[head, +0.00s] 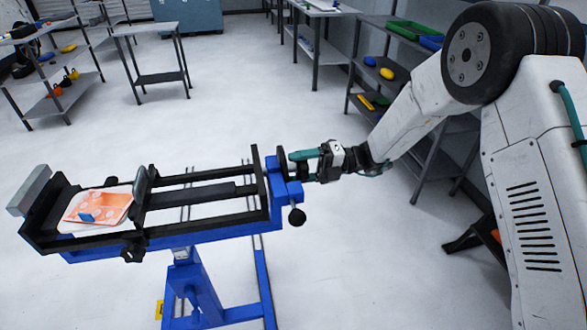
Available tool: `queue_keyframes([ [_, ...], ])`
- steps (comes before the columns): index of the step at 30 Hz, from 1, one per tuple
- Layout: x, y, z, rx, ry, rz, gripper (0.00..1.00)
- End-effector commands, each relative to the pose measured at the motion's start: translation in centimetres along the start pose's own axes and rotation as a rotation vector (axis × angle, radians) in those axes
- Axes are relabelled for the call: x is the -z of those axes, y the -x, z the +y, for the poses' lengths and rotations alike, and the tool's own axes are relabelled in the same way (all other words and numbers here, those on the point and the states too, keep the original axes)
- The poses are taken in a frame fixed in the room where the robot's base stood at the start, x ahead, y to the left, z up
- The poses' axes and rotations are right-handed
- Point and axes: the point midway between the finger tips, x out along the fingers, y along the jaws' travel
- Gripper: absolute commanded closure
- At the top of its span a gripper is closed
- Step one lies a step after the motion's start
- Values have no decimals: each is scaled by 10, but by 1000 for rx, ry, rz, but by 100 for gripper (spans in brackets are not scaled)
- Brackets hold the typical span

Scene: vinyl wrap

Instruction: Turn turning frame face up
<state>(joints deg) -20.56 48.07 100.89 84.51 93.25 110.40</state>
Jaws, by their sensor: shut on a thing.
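The turning frame (190,246) is a long black-railed rack on a blue stand, left of centre in the head view. An orange and white patterned panel (92,208) lies in its left end between black clamps, with a small blue piece on it. My gripper (300,162) is at the frame's right end, beside the blue end block (285,185). It is shut on a dark round part of the frame's end (282,158). The exact contact between the fingers and this part is small and partly hidden.
A small side table (150,32) stands at the back left. Shelves with green and blue trays (412,29) stand behind my arm. Another shelf unit (60,95) is at far left. The white floor around the stand (370,270) is mostly clear.

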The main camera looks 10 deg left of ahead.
Motion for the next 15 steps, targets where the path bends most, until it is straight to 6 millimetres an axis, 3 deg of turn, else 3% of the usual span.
queue_keyframes([
  [9, 0, 0, 0, 0, -7, -1, 70],
  [10, 0, 0, 0, 0, -7, -1, 26],
  [12, 0, 0, 0, 0, -6, -1, 7],
  [15, 0, 0, 0, -1, -5, 0, 7],
])
